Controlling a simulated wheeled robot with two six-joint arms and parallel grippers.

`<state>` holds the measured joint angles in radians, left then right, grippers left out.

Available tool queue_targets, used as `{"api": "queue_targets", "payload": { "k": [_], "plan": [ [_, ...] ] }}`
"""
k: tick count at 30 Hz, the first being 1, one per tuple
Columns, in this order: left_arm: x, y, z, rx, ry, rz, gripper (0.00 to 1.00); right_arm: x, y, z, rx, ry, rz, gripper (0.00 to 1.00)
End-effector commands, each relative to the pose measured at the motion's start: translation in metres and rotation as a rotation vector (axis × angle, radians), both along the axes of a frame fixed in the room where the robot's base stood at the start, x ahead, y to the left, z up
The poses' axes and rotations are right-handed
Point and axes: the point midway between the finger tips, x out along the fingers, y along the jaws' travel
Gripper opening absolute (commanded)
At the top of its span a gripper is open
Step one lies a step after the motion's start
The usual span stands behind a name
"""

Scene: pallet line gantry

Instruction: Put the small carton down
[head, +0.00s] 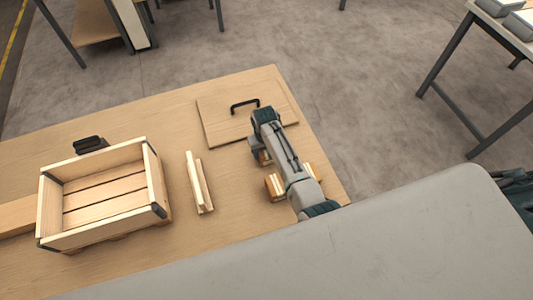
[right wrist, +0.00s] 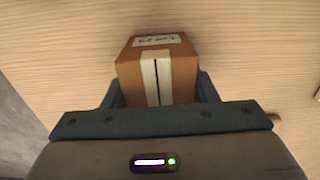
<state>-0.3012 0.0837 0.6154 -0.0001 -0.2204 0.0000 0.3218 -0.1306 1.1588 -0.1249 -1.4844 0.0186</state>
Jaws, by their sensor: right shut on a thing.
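The small carton (right wrist: 178,68) is brown, with a pale tape strip and a white printed label. In the right wrist view it sits between the two dark fingers of my right gripper (right wrist: 155,92), which is shut on it. The wooden tabletop shows behind it; I cannot tell whether the carton touches the table. In the head view my right arm hides most of the gripper, and a brown bit of the carton (head: 264,157) shows beside the wrist. My left gripper is not in view.
A slatted wooden crate (head: 105,237) stands at the left. A narrow wooden piece (head: 199,182) lies right of it. A flat board with a black handle (head: 222,124) lies at the back. Bare tabletop (head: 235,195) lies between.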

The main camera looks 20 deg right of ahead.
Motion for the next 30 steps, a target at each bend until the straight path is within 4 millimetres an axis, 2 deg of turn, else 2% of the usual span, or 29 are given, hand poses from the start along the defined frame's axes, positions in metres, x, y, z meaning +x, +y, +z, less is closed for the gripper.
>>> {"api": "queue_targets", "payload": {
  "k": [4, 11, 12, 15, 24, 27, 30],
  "plan": [
    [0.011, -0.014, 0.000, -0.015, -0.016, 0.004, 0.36, 0.000, 0.001, 0.001, 0.001, -0.002, 0.000, 0.21],
    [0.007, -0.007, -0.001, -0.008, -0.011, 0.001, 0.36, 0.000, 0.001, -0.002, 0.001, -0.001, 0.000, 0.21],
    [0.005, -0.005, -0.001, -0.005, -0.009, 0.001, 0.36, 0.000, 0.000, -0.004, 0.001, 0.000, 0.000, 0.55],
    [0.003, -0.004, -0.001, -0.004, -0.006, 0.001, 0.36, 0.000, 0.000, -0.003, 0.001, -0.001, 0.000, 0.74],
    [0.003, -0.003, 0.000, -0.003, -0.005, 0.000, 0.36, 0.000, 0.001, -0.002, 0.001, -0.001, 0.000, 0.74],
    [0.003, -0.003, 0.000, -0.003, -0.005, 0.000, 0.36, 0.000, 0.001, 0.004, 0.001, -0.002, 0.000, 0.74],
    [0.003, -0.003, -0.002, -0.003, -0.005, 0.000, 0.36, 0.001, 0.001, 0.018, 0.001, -0.005, -0.001, 0.74]
  ]
}}
